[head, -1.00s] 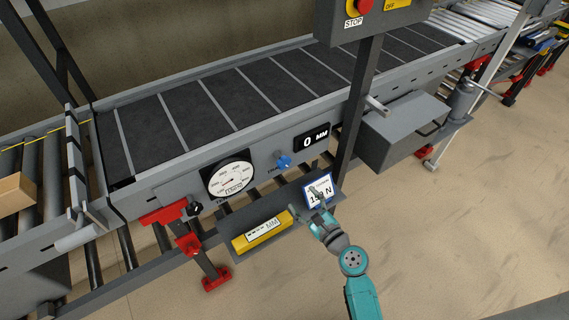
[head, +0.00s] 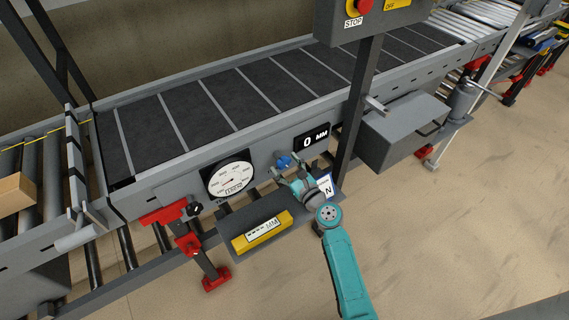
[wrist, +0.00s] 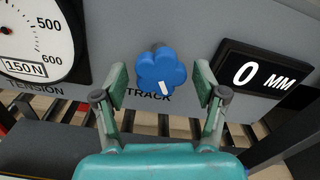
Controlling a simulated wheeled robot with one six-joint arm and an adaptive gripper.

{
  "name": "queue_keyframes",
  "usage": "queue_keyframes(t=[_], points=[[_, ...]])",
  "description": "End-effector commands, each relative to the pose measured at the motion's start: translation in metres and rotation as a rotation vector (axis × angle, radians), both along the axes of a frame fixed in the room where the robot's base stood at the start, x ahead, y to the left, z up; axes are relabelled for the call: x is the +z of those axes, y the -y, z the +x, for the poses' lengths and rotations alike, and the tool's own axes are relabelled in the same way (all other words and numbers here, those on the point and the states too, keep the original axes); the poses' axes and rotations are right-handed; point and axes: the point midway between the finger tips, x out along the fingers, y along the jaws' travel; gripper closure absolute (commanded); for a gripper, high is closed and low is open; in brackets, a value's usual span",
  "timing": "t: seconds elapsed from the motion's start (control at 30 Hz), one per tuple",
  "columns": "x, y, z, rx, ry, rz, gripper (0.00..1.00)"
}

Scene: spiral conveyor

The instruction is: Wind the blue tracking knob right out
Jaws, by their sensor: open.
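The blue tracking knob (head: 284,162) sits on the conveyor's grey side panel, between the tension dial and the black display. In the wrist view the blue lobed knob (wrist: 162,71) has a white mark at its lower edge, above the word TRACK. My gripper (head: 288,178) is open just in front of and below the knob. In the wrist view the fingertips of my gripper (wrist: 160,82) stand to the left and right of the knob, with a gap on each side. The display (wrist: 262,77) reads 0 MM.
The tension dial (head: 230,180) and a small black knob (head: 194,209) are to the left. A shelf below holds a yellow level-like tool (head: 262,232) and a card (head: 325,186) partly hidden by my arm. A dark post (head: 358,110) and grey box (head: 403,135) stand right.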

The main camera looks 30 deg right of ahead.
Motion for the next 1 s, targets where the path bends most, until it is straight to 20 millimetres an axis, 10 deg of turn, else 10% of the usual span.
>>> queue_keyframes(t=[0.4,0.67,1.0], points=[[0.0000,-0.0008,0.0084,0.000,0.000,0.000,0.29],[0.0000,-0.0009,0.0084,0.000,0.000,0.000,0.89],[0.0001,-0.0008,0.0084,0.000,0.004,-0.036,0.89]])
